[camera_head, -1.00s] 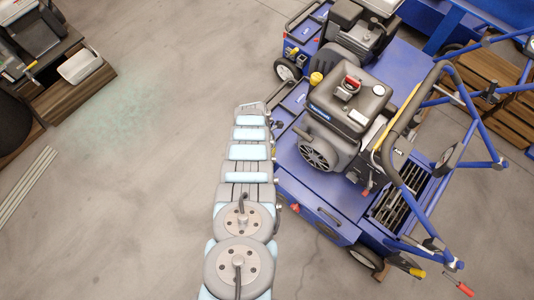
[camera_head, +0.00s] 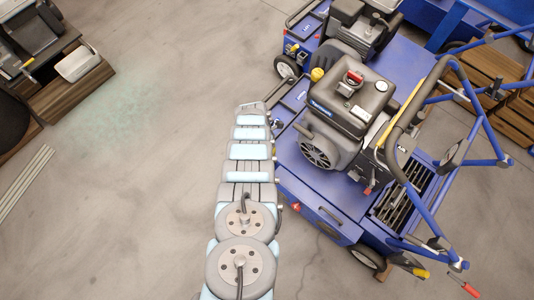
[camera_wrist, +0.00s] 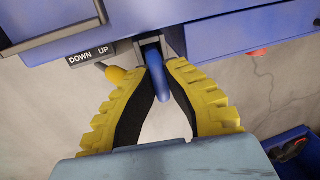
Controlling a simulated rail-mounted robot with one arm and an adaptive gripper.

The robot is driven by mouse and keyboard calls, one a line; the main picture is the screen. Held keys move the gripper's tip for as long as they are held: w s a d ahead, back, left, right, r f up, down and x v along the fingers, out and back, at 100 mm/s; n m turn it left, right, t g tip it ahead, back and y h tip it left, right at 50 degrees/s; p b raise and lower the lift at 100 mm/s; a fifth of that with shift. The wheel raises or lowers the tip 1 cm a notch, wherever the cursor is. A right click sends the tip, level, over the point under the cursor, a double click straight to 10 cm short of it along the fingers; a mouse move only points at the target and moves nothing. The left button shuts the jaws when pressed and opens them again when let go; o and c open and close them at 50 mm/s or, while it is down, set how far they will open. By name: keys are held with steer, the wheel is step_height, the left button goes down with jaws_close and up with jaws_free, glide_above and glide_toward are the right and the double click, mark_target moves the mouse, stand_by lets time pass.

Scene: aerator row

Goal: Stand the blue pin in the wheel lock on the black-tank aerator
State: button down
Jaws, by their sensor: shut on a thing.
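My gripper (camera_wrist: 160,62) has two yellow-ribbed fingers with dark pads in the wrist view. It is shut on the blue pin (camera_wrist: 157,82), whose lower part shows between the pads. The pin's far end is at the dark wheel-lock bracket (camera_wrist: 150,40) on the blue machine's edge; I cannot tell if it is inside. A yellow-tipped lever (camera_wrist: 116,75) is beside the bracket, under a DOWN/UP label (camera_wrist: 90,56). In the head view, the black-tank aerator (camera_head: 345,100) stands right of my arm; my fingers and the pin are hidden there.
Another blue aerator (camera_head: 350,30) stands behind. Blue handle tubes (camera_head: 485,130) and wooden pallets (camera_head: 495,80) are at right. A shelf with a white bin (camera_head: 79,64) is at upper left. A blue bin edge (camera_wrist: 295,150) shows at lower right in the wrist view.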

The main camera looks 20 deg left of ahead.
steer(key=shift+f+b, duration=0.35)
steer(key=shift+f, duration=0.1)
steer(key=c, duration=1.2)
jaws_free()
steer(key=shift+o, duration=0.2)
steer(key=v, duration=1.2)
